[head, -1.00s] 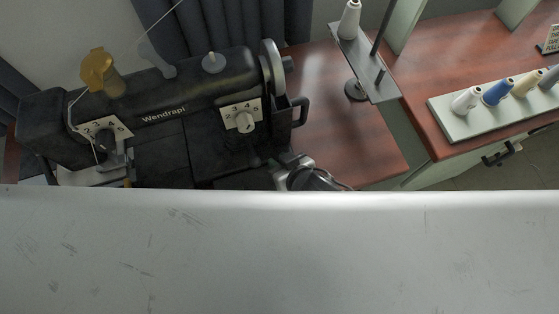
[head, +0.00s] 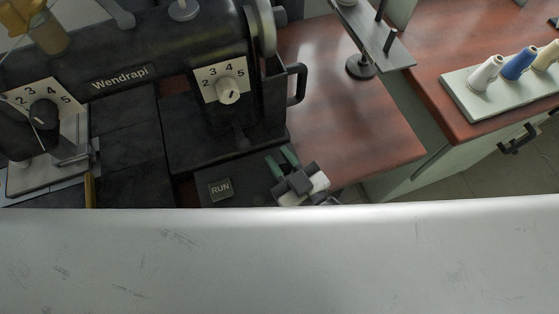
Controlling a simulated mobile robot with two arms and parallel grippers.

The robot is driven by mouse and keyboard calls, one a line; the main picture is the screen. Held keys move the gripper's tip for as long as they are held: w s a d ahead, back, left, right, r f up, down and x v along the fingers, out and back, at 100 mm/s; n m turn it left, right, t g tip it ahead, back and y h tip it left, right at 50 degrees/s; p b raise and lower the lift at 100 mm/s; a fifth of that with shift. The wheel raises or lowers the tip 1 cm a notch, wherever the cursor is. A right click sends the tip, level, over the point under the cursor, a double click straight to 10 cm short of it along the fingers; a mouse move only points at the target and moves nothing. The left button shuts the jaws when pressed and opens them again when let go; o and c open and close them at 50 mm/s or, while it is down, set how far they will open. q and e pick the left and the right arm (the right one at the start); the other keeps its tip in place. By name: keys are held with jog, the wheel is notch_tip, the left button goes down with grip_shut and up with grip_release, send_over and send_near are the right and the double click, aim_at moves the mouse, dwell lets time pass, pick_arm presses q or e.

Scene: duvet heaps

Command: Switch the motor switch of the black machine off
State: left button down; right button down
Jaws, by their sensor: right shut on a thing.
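The black machine (head: 130,50), a sewing machine marked "Wendrapi", stands at the left in the head view. At its base is a dark panel with a RUN label (head: 220,188). A small green part (head: 283,162), which looks like the motor switch's lever, sticks up at the panel's right. My right gripper (head: 290,178) is at this green part, its fingers shut on it and covering most of it. Whether the switch is on or off cannot be told. My left gripper is not in view.
Two numbered dials, the right one (head: 229,92) and the left one (head: 43,113), are on the machine. A thread stand (head: 362,66) and a board of spools (head: 470,100) are at the right. The red-brown tabletop (head: 345,125) between is clear. The bottom of the view is blocked.

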jog(key=shift+t, duration=0.3)
jog(key=c, duration=1)
grip_release()
jog(key=shift+s, duration=0.1)
jog(key=shift+s+d+f+b, duration=0.1)
jog(key=shift+s+d+b, duration=0.15)
jog(key=shift+s+b, duration=0.05)
jog(key=shift+b+v, duration=0.9)
jog(key=shift+v, duration=4.1)
